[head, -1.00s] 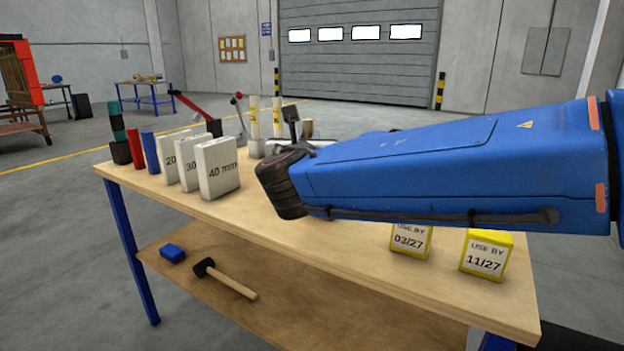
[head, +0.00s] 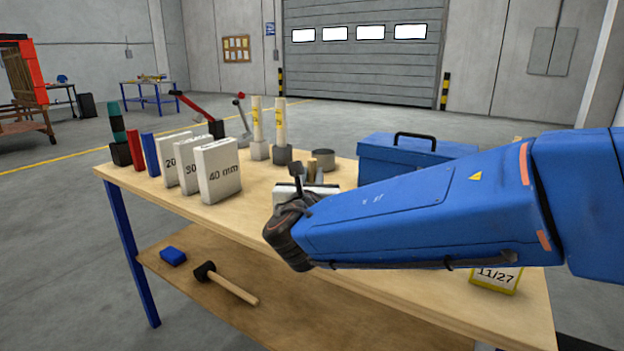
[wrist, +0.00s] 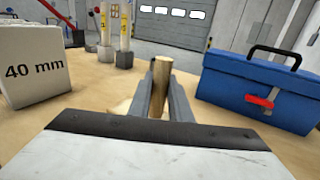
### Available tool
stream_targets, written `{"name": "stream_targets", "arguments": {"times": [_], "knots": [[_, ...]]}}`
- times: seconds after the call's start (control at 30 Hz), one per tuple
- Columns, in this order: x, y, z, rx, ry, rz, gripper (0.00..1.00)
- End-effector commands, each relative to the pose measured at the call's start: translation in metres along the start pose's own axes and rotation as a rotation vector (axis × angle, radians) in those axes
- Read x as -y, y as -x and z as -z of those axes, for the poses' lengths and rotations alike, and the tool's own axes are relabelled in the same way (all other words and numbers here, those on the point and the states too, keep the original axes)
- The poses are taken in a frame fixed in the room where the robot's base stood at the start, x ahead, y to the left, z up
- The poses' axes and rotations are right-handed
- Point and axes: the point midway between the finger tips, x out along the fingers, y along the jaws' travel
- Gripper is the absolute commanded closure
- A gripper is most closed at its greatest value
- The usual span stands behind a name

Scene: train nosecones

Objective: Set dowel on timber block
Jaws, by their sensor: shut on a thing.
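My gripper (wrist: 161,100) is shut on an upright wooden dowel (wrist: 161,75), which stands up between its two grey fingers in the wrist view. In the head view my gripper (head: 315,174) is over the middle of the bench, partly hidden by my blue arm. A pale wooden piece (wrist: 121,106), perhaps the timber block, shows just left of and behind the fingers in the wrist view. Most of it is hidden, and I cannot tell whether the dowel touches it.
White blocks, including one marked 40 mm (head: 218,172), stand left on the bench (head: 215,215). Two pale posts (head: 280,125) in grey bases stand behind. A blue toolbox (head: 400,150) is at the back right. A yellow 11/27 box (head: 496,280) is partly behind my arm.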

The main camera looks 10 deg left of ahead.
Motion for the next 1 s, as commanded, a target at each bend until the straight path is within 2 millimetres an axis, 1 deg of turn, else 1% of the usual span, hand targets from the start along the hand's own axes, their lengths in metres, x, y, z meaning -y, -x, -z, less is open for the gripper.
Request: {"name": "stream_targets", "arguments": {"times": [0.07, 0.43, 0.47, 0.5, 0.53, 0.87, 1.0], "knots": [[0.0, 0.0, 0.006, 0.001, -0.001, 0.0, 1.0], [0.0, 0.0, 0.009, 0.001, -0.001, 0.0, 1.0], [0.0, 0.0, 0.009, 0.001, -0.001, 0.0, 0.75], [0.0, 0.0, 0.009, 0.001, -0.002, 0.0, 0.66], [0.0, 0.0, 0.009, 0.001, -0.002, 0.0, 0.64], [0.0, 0.0, 0.006, 0.001, -0.002, 0.0, 0.64], [-0.001, 0.013, 0.006, 0.001, -0.002, -0.004, 0.64]]}}
